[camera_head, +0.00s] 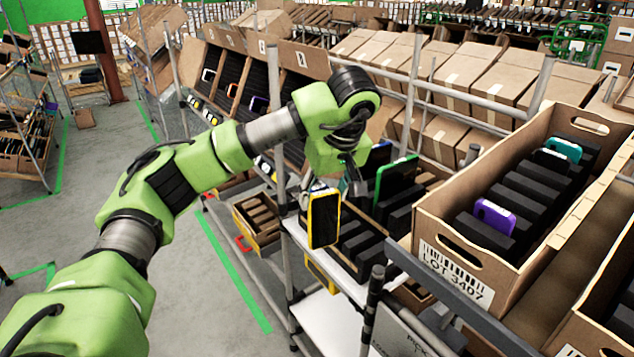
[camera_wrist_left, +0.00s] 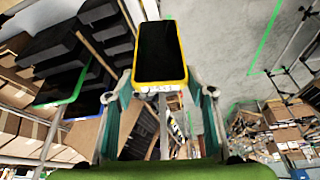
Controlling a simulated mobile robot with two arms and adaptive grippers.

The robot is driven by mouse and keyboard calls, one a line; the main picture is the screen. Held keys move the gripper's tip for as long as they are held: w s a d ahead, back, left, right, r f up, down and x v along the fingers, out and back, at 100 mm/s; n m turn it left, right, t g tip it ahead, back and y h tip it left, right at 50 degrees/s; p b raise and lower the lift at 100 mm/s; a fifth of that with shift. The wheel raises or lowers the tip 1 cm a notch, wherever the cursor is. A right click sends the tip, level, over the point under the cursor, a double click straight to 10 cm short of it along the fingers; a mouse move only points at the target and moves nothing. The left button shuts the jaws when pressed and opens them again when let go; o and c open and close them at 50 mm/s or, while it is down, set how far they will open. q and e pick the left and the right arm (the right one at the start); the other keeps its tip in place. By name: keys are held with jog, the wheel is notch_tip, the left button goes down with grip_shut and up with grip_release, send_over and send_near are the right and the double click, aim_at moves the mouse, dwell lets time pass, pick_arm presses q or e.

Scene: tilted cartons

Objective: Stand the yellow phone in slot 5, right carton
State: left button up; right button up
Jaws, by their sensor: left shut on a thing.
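The yellow phone (camera_head: 324,218) hangs upright, dark screen showing, below my left gripper (camera_head: 322,186), which is shut on its end. In the left wrist view the yellow phone (camera_wrist_left: 160,52) stands out beyond the fingertips of my left gripper (camera_wrist_left: 160,92). The carton labelled LOT 3407 (camera_head: 455,270) is at the right, tilted, with black foam slots. A purple phone (camera_head: 494,216) stands in a near slot, a teal phone (camera_head: 563,150) in a far one. The yellow phone is left of this carton and outside it. Slot numbers cannot be read. My right gripper is not in view.
A green-cased phone (camera_head: 395,180) and a blue-edged phone (camera_head: 377,158) stand in foam slots just right of my left gripper. Another carton (camera_head: 612,325) is cut off at lower right. Open floor (camera_head: 190,290) lies left.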

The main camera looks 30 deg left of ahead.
pick_arm(q)
jog(key=s+d+f+m+h, duration=0.1)
jog(key=s+d+f+m, duration=0.1)
jog(key=s+d, duration=0.3)
jog(key=s+d+f+m+t+h, duration=0.1)
jog(key=s+d+m, duration=0.4)
jog(key=d, duration=0.7)
jog(key=s+d+f+m+t+h, duration=0.1)
jog(key=s+d+f+m, duration=0.2)
jog(key=s+d, duration=0.3)
jog(key=d+m, duration=0.1)
jog(key=d, duration=0.2)
jog(key=shift+s+f+h, duration=0.2)
jog(key=shift+f+h, duration=0.1)
jog(key=shift+f, duration=0.05)
jog(key=shift+w+a, duration=0.1)
jog(key=shift+a, duration=0.1)
